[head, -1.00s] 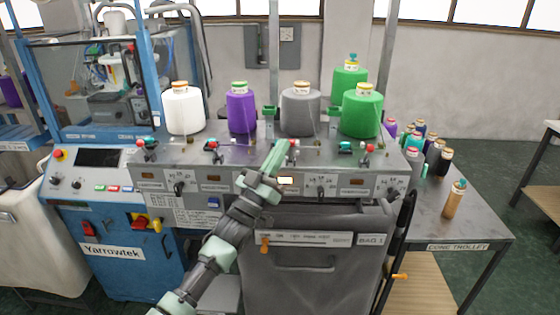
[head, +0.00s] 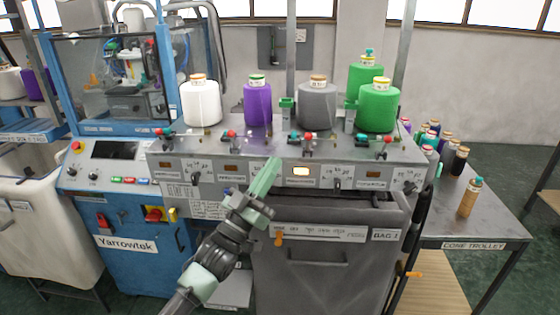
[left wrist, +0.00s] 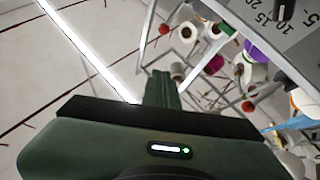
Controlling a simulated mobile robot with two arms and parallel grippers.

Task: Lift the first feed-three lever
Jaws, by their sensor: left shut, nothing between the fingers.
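The feed levers are a row of small fittings with red and teal knobs along the front top edge of the grey machine panel (head: 205,172). The third lever from the left (head: 309,136) is in front of the grey cone (head: 318,106), above a lit display (head: 300,171). I cannot tell whether it is raised. My left gripper (head: 272,163) is shut and empty, its pale green fingertips left of and below that lever, apart from it in the picture. Its shut fingers also show in the left wrist view (left wrist: 162,90). My right gripper is not in view.
White (head: 201,103), purple (head: 257,106) and green (head: 379,107) cones stand behind the levers. A grey bin (head: 325,265) is below the panel. At right, a cone trolley (head: 480,232) holds several small cones. The blue machine (head: 130,260) is at left.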

